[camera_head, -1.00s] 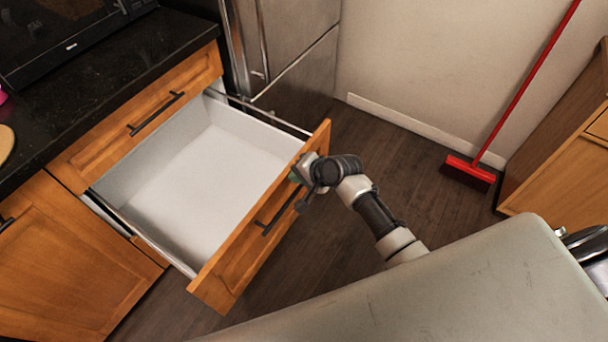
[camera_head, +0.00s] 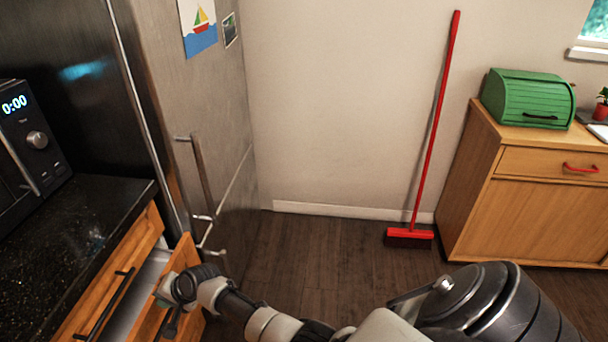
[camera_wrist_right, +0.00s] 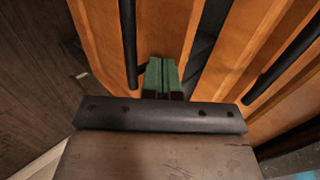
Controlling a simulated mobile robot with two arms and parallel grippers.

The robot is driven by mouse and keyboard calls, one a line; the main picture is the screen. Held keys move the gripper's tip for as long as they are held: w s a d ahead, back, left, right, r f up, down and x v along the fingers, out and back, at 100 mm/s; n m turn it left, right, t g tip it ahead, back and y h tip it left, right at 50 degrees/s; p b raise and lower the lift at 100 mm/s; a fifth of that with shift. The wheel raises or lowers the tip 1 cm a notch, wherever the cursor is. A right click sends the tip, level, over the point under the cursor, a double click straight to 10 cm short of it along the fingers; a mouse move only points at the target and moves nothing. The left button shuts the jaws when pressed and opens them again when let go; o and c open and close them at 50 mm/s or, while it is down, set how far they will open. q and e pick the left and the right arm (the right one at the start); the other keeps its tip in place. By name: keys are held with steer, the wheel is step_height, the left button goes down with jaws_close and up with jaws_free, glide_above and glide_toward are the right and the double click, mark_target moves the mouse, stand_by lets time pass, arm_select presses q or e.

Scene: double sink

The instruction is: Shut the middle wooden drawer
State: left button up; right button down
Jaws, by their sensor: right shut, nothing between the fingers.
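The wooden drawer (camera_head: 184,258) stands partly open at the lower left of the head view. A strip of its pale inside (camera_head: 140,292) shows between its front and the cabinet. My right gripper (camera_head: 165,288) is at the drawer front, shut and empty. In the right wrist view its green fingertips (camera_wrist_right: 162,76) are together over the wooden drawer front (camera_wrist_right: 165,28), just right of its black bar handle (camera_wrist_right: 128,42). I cannot tell whether they touch the wood. My left gripper is not in view.
The wooden front above the drawer has a black handle (camera_head: 108,303), under a dark countertop (camera_head: 85,235). A steel fridge (camera_head: 205,130) stands beside the drawer. A red broom (camera_head: 410,236) leans on the wall; dark floor (camera_head: 310,250) is clear before it.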

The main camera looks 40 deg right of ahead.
mark_target(150, 297)
steer(key=w+a+b, duration=0.1)
steer(key=w+a, duration=0.1)
steer(key=w, duration=0.1)
steer(key=shift+a, duration=0.15)
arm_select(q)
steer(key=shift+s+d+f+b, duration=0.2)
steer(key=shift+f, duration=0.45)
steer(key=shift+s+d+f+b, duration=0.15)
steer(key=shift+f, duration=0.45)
arm_select(e)
steer(key=shift+w+a, duration=0.3)
steer(key=shift+w, duration=0.05)
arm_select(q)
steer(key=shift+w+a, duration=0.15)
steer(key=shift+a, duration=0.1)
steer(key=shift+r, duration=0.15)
